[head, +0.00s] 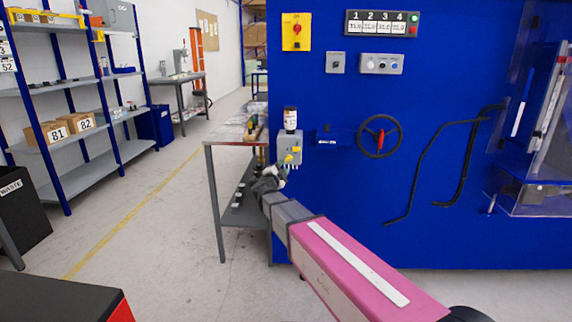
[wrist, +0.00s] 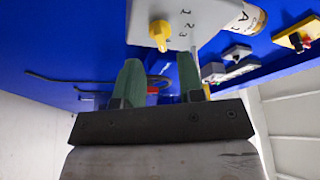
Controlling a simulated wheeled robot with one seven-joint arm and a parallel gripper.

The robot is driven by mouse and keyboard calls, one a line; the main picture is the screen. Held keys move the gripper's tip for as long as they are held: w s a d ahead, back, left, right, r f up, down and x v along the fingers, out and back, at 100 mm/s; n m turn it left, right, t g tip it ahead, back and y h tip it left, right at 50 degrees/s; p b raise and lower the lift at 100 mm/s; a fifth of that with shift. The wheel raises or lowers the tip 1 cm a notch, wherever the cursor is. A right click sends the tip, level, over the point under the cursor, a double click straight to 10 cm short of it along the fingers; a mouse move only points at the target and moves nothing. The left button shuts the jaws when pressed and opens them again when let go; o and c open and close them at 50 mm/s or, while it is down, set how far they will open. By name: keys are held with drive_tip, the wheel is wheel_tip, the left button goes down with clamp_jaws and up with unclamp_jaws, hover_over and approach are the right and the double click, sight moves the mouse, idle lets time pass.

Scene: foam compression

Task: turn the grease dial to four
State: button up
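The yellow grease dial (head: 289,158) is on the front of a grey box (head: 297,141) on the blue machine wall. In the wrist view the dial (wrist: 159,34) is a yellow knob on a grey plate, with small numerals to its right. Which numeral it points to I cannot tell. My gripper (head: 277,174) is just below the dial in the head view. In the wrist view my gripper (wrist: 160,62) has its two green fingers apart with nothing between them. The dial shows just beyond the fingertips, roughly in line with the gap; it appears not gripped.
A dark-capped bottle (head: 290,119) stands on top of the grey box. A red-and-black handwheel (head: 379,137) is to the right. A worktable (head: 225,141) stands close on the left. Bent black hoses (head: 430,148) hang farther right. The floor left of the table is open.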

drive_tip(key=v, duration=0.5)
drive_tip(key=shift+s, duration=0.15)
